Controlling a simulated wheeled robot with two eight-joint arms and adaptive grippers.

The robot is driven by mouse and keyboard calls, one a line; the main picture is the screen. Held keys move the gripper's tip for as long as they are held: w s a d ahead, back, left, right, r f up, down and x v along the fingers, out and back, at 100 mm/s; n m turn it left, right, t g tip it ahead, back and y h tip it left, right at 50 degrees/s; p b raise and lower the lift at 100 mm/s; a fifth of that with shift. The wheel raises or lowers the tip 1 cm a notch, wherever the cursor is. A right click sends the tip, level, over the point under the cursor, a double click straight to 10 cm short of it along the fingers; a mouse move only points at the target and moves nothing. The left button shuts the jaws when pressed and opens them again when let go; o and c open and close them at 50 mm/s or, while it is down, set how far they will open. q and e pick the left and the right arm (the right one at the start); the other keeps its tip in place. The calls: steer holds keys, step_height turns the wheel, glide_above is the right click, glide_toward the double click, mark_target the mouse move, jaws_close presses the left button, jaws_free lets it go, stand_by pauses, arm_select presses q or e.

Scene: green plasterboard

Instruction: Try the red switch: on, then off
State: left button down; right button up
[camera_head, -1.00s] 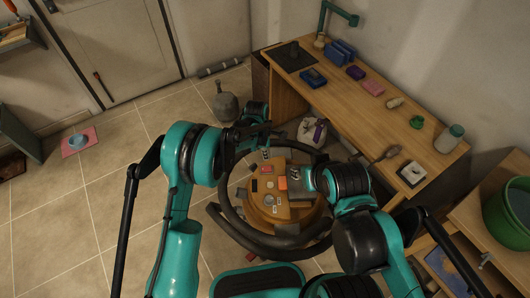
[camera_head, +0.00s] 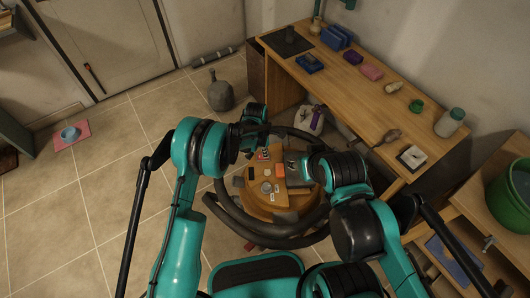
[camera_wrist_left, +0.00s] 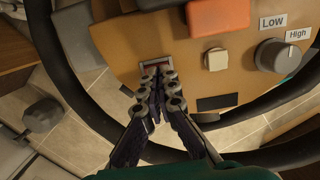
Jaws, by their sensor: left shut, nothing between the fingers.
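A small red switch in a pale frame (camera_wrist_left: 155,62) sits on the wooden panel (camera_wrist_left: 120,45), upper middle of the left wrist view. My left gripper (camera_wrist_left: 158,76) is shut and empty. Its fingertips are right at the switch's near edge and cover part of it; I cannot tell whether they touch it or which way it is set. In the head view my left gripper (camera_head: 262,148) is over the far side of the round wooden panel (camera_head: 262,208). My right gripper (camera_head: 297,168) is at the panel's right side, its fingers too small to read.
Near the switch are an orange-red block (camera_wrist_left: 218,15), a beige button (camera_wrist_left: 215,59) and a grey knob (camera_wrist_left: 278,56) with Low and High labels. A dark ring (camera_head: 228,213) surrounds the panel. A workbench (camera_head: 360,105) stands at the right. Tiled floor at the left is mostly open.

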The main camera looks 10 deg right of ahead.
arm_select(q)
steer(key=shift+s+f, duration=0.1)
steer(key=shift+f, duration=0.1)
steer(key=shift+a, duration=0.1)
steer(key=shift+a, duration=0.35)
steer(key=shift+w+a, duration=0.2)
steer(key=shift+a, duration=0.15)
steer(key=shift+r, duration=0.1)
